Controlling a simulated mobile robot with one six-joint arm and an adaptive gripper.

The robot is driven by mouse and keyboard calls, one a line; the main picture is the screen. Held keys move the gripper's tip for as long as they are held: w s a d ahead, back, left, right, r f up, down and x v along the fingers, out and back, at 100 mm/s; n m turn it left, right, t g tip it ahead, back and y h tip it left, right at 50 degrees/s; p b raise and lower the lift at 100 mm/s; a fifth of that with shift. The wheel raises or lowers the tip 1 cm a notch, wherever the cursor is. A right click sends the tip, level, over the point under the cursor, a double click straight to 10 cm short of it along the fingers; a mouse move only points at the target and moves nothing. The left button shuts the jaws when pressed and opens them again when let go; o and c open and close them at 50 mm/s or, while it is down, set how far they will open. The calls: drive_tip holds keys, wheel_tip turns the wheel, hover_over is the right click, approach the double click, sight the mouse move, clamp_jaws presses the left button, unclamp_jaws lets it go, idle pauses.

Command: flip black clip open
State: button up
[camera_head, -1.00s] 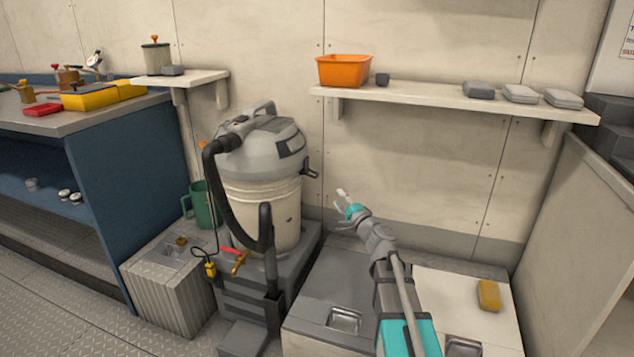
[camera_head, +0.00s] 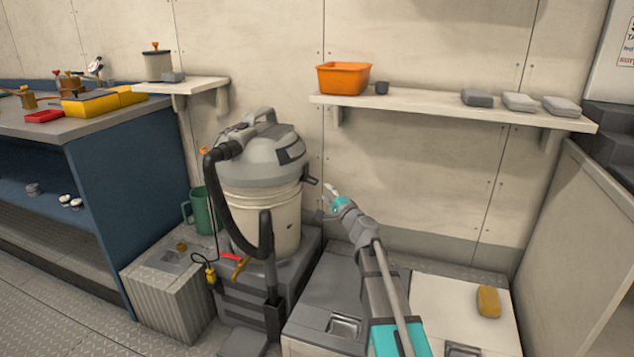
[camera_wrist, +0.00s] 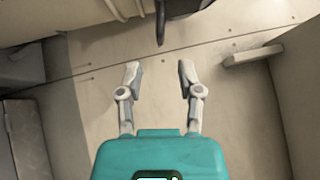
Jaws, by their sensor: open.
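The black clip (camera_head: 311,181) sticks out from the right side of the grey vacuum head (camera_head: 262,158), at the rim above the cream drum (camera_head: 270,212). My gripper (camera_head: 329,194) is just right of the clip and slightly lower in the head view, with a small gap in the picture. In the wrist view my gripper (camera_wrist: 159,72) is open, with nothing between its fingers. A dark part that looks like the clip (camera_wrist: 160,26) hangs at the top middle, beyond the fingertips. Whether the clip is latched is too small to tell.
A black hose (camera_head: 222,205) curves down the vacuum's left front. A wall shelf (camera_head: 430,108) with an orange bin (camera_head: 343,78) runs above my arm. Pale and grey lockers stand below, with a yellow sponge-like block (camera_head: 488,301). The wall right of the vacuum is bare.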

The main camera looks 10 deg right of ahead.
sight(317, 182)
drive_tip(key=shift+p+x, duration=0.4)
drive_tip(key=shift+x, duration=3.05)
clamp_jaws()
